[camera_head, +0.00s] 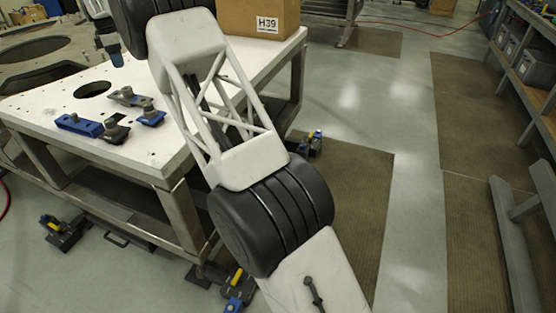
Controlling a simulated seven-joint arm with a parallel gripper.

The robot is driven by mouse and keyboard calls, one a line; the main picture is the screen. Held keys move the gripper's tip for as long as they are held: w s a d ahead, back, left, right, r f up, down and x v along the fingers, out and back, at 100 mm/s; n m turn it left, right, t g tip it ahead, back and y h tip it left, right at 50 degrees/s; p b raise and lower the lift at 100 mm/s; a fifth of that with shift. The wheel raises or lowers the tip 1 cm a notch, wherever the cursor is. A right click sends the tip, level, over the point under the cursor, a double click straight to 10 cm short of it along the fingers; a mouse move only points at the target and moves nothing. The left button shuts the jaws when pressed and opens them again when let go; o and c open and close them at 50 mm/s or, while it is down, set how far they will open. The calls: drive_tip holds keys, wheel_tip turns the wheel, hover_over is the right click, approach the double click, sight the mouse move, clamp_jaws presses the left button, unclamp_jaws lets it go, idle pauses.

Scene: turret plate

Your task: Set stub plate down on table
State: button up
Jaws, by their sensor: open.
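My gripper (113,52) shows small and dark at the upper left, below a white link. It hangs above the back left of the white-topped table (165,75), near its far edge. Its fingers are too small to make out clearly, and I see nothing held in it. I cannot pick out the stub plate for certain. Small fixture pieces lie on the table: a blue block (78,125), a grey piece (127,97) and a blue piece with a dark knob (152,115). My arm crosses the middle of the view and hides part of the table.
A cardboard box marked H39 (245,17) stands on the table's back right. A large grey plate with a round opening (22,75) lies at the left. The table top has a dark round hole (92,90).

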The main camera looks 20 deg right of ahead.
drive_tip(key=s+d+r+m, duration=0.3)
drive_tip(key=s+d+r, duration=0.25)
drive_tip(key=s, duration=0.25)
drive_tip(key=s+d+r+m, duration=0.2)
drive_tip(key=s+d+r, duration=0.3)
drive_tip(key=s+d, duration=0.25)
drive_tip(key=s+d+r+m, duration=0.1)
drive_tip(key=s+d+m, duration=0.15)
drive_tip(key=s, duration=0.35)
drive_tip(key=s+d+r+m+t, duration=0.1)
drive_tip(key=s+d, duration=0.2)
drive_tip(key=s, duration=0.3)
drive_tip(key=s+d+r+m, duration=0.2)
drive_tip(key=s+d, duration=0.1)
drive_tip(key=s, duration=0.4)
drive_tip(key=s+d+f+m, duration=0.3)
drive_tip(key=s+f, duration=0.2)
drive_tip(key=s, duration=0.9)
drive_tip(key=s+d+f+m+t, duration=0.1)
drive_tip(key=s+d+f+m, duration=0.2)
drive_tip(key=s, duration=1)
drive_tip(key=s+d+f+m, duration=0.3)
drive_tip(key=s+d+f, duration=0.2)
drive_tip(key=s, duration=0.9)
drive_tip(key=shift+s+f+m+t, duration=0.3)
drive_tip(key=shift+f+m, duration=0.05)
drive_tip(key=shift+f, duration=0.5)
